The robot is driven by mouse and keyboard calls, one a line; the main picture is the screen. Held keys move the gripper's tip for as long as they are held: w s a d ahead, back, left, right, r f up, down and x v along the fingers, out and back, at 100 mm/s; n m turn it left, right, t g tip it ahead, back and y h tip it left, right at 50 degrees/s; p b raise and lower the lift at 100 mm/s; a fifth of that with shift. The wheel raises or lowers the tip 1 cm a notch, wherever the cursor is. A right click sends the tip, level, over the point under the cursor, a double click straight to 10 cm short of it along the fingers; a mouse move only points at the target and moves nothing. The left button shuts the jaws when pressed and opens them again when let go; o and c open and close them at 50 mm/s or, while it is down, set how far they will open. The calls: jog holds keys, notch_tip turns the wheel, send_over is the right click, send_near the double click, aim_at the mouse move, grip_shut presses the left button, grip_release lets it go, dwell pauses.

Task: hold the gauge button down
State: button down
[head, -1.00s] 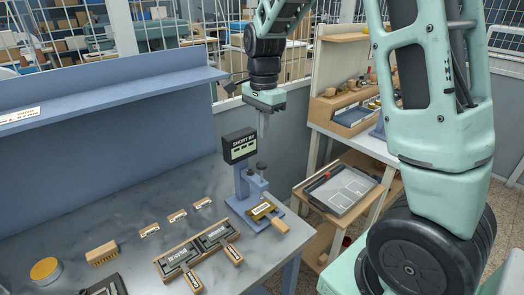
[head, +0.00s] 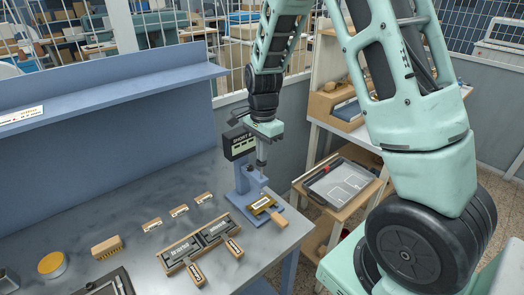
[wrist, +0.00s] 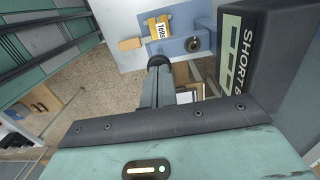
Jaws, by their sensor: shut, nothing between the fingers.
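The gauge (head: 239,146) is a dark box with pale green bars, on top of the blue press (head: 243,183); its "SHORT" lettering shows at the right in the wrist view (wrist: 240,50). My gripper (head: 262,166) is shut and empty, pointing down just in front of the gauge. In the wrist view, its fingertips meet a round black knob (wrist: 160,61); I cannot tell whether they touch it. A dark round part with a pale ring (wrist: 193,43) sits on the press, apart from the fingers. I cannot tell which of these is the gauge button.
A gold plate with a white label (head: 262,205) lies on the press base, with a wooden handle (head: 279,219) beside it. A wooden type holder (head: 196,247) and several small blocks lie to the left. A shallow tray (head: 343,184) stands on a side shelf at right.

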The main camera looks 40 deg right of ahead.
aim_at(262, 166)
notch_tip(262, 166, down, 5)
jog(key=shift+r+b, duration=0.15)
jog(key=shift+b, duration=1.1)
jog(key=shift+f, duration=0.3)
jog(key=shift+s, duration=0.25)
jog(key=shift+f, duration=0.1)
jog(key=shift+r, duration=0.35)
jog(key=r+p, duration=0.2)
jog(key=r, duration=0.1)
jog(key=r+p, duration=0.2)
jog(key=shift+w+d, duration=0.1)
jog(key=shift+w, duration=0.15)
notch_tip(262, 166, up, 9)
jog(key=b, duration=0.2)
jog(key=shift+d+r+b, duration=0.15)
jog(key=shift+b, duration=0.25)
